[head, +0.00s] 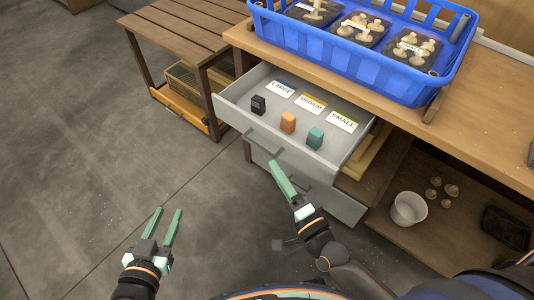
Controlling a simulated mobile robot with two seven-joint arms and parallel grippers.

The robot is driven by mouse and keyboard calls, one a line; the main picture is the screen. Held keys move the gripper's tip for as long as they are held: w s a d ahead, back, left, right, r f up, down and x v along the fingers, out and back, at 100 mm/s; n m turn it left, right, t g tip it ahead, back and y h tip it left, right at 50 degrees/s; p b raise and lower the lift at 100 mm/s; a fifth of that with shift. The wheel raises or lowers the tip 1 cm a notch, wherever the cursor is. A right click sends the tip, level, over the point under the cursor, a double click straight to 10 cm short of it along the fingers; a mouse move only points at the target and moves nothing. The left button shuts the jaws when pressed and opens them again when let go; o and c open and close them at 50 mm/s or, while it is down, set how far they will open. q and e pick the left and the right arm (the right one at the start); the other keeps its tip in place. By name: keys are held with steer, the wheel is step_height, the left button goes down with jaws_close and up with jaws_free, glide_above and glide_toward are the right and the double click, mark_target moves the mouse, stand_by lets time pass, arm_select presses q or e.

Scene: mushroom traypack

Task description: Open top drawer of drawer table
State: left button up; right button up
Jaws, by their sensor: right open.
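The top drawer (232,112) of the drawer table (462,122) is pulled out toward me, with its interior exposed. Its dark handle (262,143) shows on the grey front. My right gripper (282,178) is just in front of and below that front, apart from the handle in the picture. It is open and holds nothing; its fingers overlap in this view. My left gripper (168,211) is over the floor at the lower left, with its two fingers apart and empty.
The drawer holds a black block (258,105), an orange block (288,122), a teal block (315,138) and labels. A blue crate (370,62) with mushroom trays stands on the tabletop. A white bowl (408,208) sits on the lower shelf (440,245). The left floor is clear.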

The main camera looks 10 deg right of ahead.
arm_select(q)
steer(key=shift+s+f+g, duration=0.2)
steer(key=shift+f, duration=0.25)
steer(key=shift+s+f+g, duration=0.2)
steer(key=shift+f, duration=0.25)
arm_select(e)
steer(key=v, duration=0.3)
steer(key=shift+s+d, duration=0.1)
steer(key=shift+s, duration=0.3)
arm_select(q)
steer(key=s+a+r+n+g+y+p, duration=0.1)
steer(key=s+r+p, duration=0.5)
steer(key=p, duration=1.5)
steer(key=shift+s+a+r+n+g, duration=0.15)
steer(key=shift+a+r+n+g, duration=0.15)
steer(key=shift+a+r+g, duration=0.5)
arm_select(e)
steer(key=s+d+r+n+g+h, duration=0.2)
steer(key=s+d+r+n+g, duration=0.2)
steer(key=s+n+g, duration=0.4)
steer(key=r+n, duration=0.1)
steer(key=n, duration=0.5)
steer(key=shift+d+n+g+h, duration=0.25)
steer(key=shift+n+g+h, duration=0.05)
steer(key=shift+n+h, duration=0.1)
